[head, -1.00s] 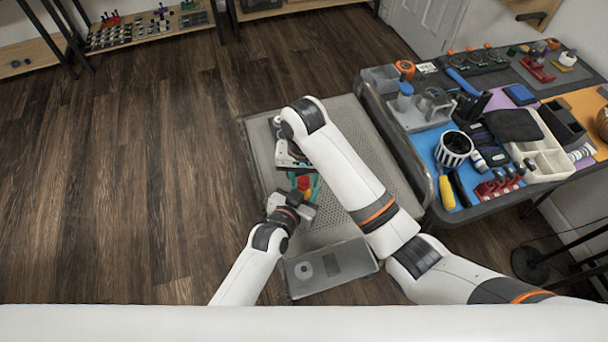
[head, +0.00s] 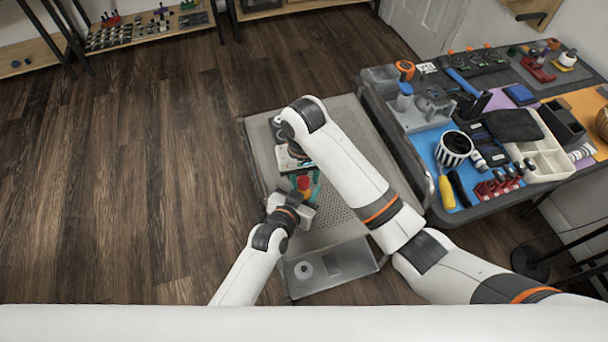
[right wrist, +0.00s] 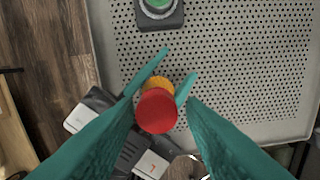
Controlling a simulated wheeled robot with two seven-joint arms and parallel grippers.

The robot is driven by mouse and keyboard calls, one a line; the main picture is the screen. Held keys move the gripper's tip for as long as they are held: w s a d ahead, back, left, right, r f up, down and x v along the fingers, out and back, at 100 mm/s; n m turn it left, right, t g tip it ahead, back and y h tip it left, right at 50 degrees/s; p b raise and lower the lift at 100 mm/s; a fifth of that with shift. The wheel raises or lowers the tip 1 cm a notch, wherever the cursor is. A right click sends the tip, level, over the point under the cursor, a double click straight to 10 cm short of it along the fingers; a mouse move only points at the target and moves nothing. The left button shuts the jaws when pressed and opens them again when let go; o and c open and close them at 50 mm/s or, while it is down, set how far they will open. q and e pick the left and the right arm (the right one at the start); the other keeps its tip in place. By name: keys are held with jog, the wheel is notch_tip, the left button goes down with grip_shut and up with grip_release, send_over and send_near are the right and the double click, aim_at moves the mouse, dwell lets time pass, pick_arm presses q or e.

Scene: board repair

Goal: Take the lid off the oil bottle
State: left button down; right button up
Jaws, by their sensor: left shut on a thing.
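The oil bottle shows its red lid (right wrist: 157,111) and a bit of its yellow-orange body (right wrist: 161,83) in the right wrist view, with the lid facing the camera. The red lid also shows in the head view (head: 304,183). My left gripper (head: 303,192) is shut on the bottle; its teal fingertips (right wrist: 177,68) show on either side of the body. My right gripper (right wrist: 162,104) is open, with its teal fingers on both sides of the red lid and small gaps beside it. In the head view my right arm partly covers this area.
A grey perforated work surface (head: 345,190) lies below. A dark block with a green button (right wrist: 158,6) sits on it. A cluttered tool bench (head: 455,223) stands to the right. Wooden floor is open at left.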

jog(key=shift+o, duration=0.7)
jog(key=shift+a, duration=0.1)
